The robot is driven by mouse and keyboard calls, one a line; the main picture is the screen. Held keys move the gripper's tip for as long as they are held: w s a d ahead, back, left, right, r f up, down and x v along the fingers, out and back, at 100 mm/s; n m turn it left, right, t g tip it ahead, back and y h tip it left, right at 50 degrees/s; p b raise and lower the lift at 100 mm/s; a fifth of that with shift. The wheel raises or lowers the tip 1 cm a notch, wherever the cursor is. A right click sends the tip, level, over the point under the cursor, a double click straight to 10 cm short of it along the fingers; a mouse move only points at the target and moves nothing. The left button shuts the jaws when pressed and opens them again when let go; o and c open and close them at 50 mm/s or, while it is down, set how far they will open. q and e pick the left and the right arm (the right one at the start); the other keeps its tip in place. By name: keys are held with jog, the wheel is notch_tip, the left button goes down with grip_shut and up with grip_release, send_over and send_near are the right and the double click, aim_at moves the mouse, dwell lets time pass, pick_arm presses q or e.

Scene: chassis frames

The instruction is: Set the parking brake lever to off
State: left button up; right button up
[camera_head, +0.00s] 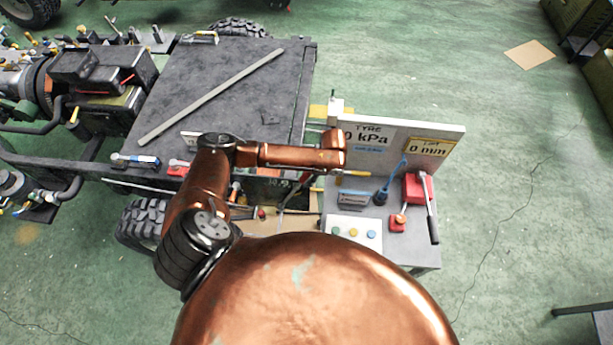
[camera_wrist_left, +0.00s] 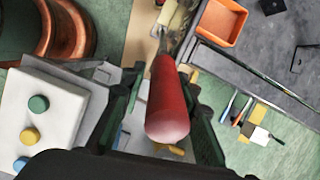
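A lever with a rounded red grip (camera_wrist_left: 168,100) stands up toward the camera in the left wrist view. Its thin metal shaft runs away behind the grip. My left gripper (camera_wrist_left: 163,80) has its two dark fingers spread on either side of the red grip, with gaps showing, so it looks open around it. In the head view my copper left arm (camera_head: 290,156) reaches over the chassis edge, and it hides most of the gripper and the lever. No labels for the lever's positions can be read. My right gripper is not in view.
The chassis deck (camera_head: 220,85) carries a long grey bar (camera_head: 210,97). A side bench holds a sign panel (camera_head: 400,138), a button box (camera_head: 354,231) and a red device with a black handle (camera_head: 418,188). An orange tray (camera_wrist_left: 222,22) lies near the gripper. Open green floor surrounds them.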

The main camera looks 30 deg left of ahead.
pick_arm(q)
jog(key=shift+o, duration=1.1)
jog(key=shift+a, duration=0.15)
jog(key=shift+s, duration=0.1)
jog(key=shift+r, duration=0.15)
jog(key=v, duration=1.2)
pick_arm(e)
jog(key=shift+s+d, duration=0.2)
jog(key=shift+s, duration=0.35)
